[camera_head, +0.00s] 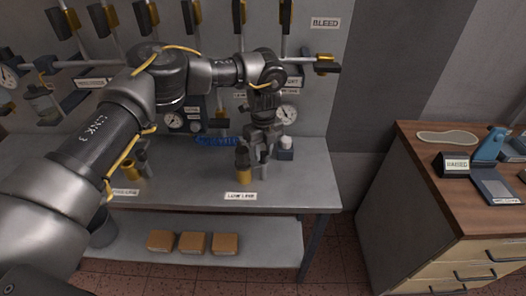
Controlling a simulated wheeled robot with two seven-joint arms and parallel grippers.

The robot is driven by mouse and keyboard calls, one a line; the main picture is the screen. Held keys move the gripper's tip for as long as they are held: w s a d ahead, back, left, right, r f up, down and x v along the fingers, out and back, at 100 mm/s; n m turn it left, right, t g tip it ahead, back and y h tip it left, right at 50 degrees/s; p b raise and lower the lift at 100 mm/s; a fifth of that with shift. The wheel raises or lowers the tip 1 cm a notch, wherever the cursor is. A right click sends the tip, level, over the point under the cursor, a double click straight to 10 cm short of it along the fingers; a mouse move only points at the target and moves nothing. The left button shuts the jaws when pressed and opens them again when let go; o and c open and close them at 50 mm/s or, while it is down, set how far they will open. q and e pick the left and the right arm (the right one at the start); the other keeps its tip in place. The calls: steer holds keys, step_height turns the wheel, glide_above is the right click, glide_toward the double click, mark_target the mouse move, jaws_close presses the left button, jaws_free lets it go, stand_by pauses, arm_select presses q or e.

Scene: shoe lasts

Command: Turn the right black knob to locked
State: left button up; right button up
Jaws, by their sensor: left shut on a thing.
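The right black knob (242,158), with a yellow part below it, stands at the front of the grey bench behind the "LOW LINE" label (240,196). My left gripper (258,164) points down from above at this knob and is shut on it; the fingers hide part of it. Which way the knob is turned cannot be told. A similar black and yellow fitting (130,171) stands further left on the bench, behind another label. My right gripper is not in view.
Pipes with black and yellow handles (325,64) cross the panel behind. A gauge (287,113), a small white-topped bottle (286,146) and a blue coil (218,141) are near the gripper. Brown boxes (193,242) lie on the lower shelf. A wooden-topped cabinet (410,150) stands right.

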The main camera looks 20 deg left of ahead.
mark_target(263, 153)
arm_select(q)
steer(key=shift+m, duration=2.2)
steer(key=o, duration=1)
steer(key=shift+c, duration=0.2)
steer(key=shift+r+b, duration=0.25)
steer(key=shift+b, duration=0.1)
step_height(263, 153, up, 10)
steer(key=b, duration=0.1)
steer(key=shift+r, duration=0.2)
